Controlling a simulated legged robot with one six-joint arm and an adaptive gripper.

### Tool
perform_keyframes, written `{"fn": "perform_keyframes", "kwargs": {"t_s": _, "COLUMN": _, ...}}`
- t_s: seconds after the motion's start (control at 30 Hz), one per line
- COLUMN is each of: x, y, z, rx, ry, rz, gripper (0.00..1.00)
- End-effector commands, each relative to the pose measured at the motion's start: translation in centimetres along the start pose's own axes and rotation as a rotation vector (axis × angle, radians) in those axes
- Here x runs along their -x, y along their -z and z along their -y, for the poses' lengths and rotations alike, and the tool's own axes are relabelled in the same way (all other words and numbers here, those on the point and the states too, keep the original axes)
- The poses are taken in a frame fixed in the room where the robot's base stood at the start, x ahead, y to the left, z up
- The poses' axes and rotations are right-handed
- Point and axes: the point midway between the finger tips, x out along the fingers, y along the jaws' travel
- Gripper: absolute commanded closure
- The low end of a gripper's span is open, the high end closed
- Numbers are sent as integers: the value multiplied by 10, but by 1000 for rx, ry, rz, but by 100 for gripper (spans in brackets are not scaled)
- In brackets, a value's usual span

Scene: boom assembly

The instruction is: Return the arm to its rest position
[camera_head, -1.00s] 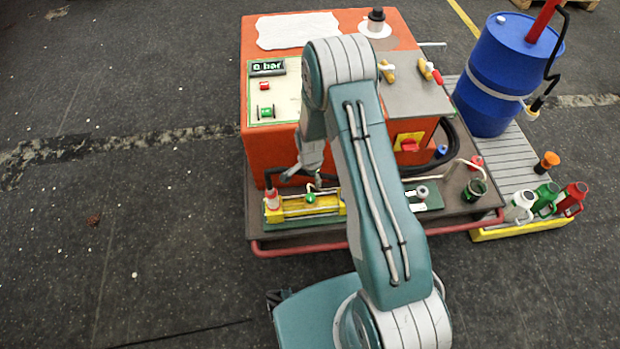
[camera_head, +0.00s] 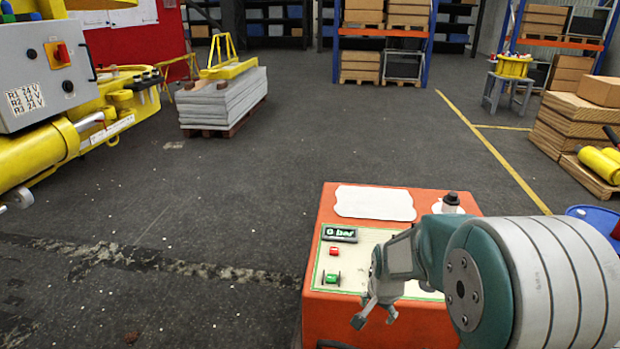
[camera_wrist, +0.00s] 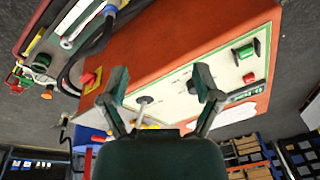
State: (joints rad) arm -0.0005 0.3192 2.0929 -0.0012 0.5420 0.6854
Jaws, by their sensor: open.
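My gripper (camera_head: 374,312) is open and empty in the head view, in front of the control panel of the orange machine (camera_head: 385,322). My teal and grey arm is folded up at the right and covers part of the panel. In the wrist view my gripper (camera_wrist: 162,92) has its two fingers spread apart. The orange machine (camera_wrist: 190,45) with its light panel lies beyond them, tilted. A lever with a grey knob shows between the fingers, apart from them as far as I can tell.
Yellow equipment with a grey control box (camera_head: 45,75) stands at the left. A stack of grey slabs (camera_head: 222,102) stands behind. The middle floor is clear.

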Motion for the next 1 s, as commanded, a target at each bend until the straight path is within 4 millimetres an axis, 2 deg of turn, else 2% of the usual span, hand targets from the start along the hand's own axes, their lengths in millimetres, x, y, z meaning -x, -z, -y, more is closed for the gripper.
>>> {"fn": "perform_keyframes", "kwargs": {"t_s": 0.03, "x": 21, "y": -2, "z": -2, "rx": 30, "ry": 14, "rz": -17, "gripper": 18}}
{"fn": "perform_keyframes", "kwargs": {"t_s": 0.2, "x": 78, "y": -17, "z": -14, "rx": 147, "ry": 42, "rz": -60, "gripper": 18}}
{"fn": "perform_keyframes", "kwargs": {"t_s": 0.5, "x": 160, "y": -58, "z": -47, "rx": 350, "ry": 81, "rz": -145, "gripper": 18}}
{"fn": "perform_keyframes", "kwargs": {"t_s": 0.8, "x": 214, "y": -109, "z": -89, "rx": 552, "ry": 102, "rz": -236, "gripper": 18}}
{"fn": "perform_keyframes", "kwargs": {"t_s": 1.0, "x": 229, "y": -135, "z": -110, "rx": 653, "ry": 106, "rz": -283, "gripper": 18}}
